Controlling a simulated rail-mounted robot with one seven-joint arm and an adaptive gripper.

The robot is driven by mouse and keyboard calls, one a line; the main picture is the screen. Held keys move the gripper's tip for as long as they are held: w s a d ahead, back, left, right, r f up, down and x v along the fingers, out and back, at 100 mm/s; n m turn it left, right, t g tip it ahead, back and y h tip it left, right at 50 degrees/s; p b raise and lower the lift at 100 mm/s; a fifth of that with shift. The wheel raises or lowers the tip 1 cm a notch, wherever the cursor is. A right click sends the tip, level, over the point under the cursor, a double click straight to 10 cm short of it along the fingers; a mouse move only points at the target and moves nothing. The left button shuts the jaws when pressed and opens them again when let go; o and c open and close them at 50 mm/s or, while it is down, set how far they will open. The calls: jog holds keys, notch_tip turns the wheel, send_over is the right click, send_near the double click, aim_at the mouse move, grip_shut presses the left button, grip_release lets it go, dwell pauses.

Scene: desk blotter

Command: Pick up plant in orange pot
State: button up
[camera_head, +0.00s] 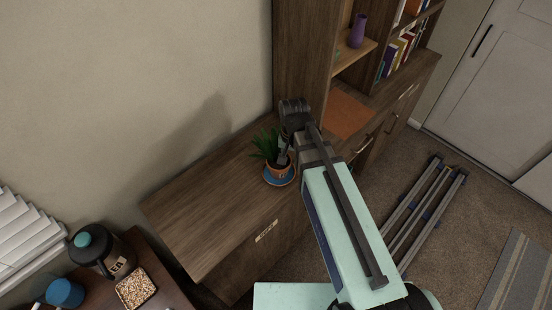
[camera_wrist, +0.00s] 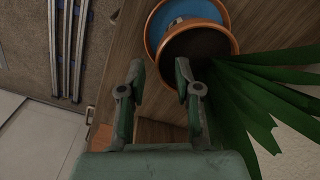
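The plant (camera_head: 266,146) has long green leaves and stands upright in a small orange pot (camera_head: 279,172) on a blue saucer (camera_head: 268,181), on the wooden cabinet top. In the wrist view the orange pot (camera_wrist: 149,42) is at the upper middle, with dark soil inside and leaves (camera_wrist: 262,95) spreading right. My gripper (camera_wrist: 159,75) is open, its fingers apart. The right fingertip overlaps the pot's near rim and soil; the left one lies outside the rim. I cannot tell whether either touches. In the head view my arm partly hides the plant's right side.
The wooden cabinet top (camera_head: 190,205) is clear left of the plant. Tall shelves (camera_head: 303,45) with a purple vase (camera_head: 357,30) and books stand behind and right of it. A dark jug (camera_head: 105,252) and a tray of grains (camera_head: 137,288) are at the lower left.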

jog(key=shift+f, duration=0.4)
grip_shut()
jog(key=shift+r, duration=0.2)
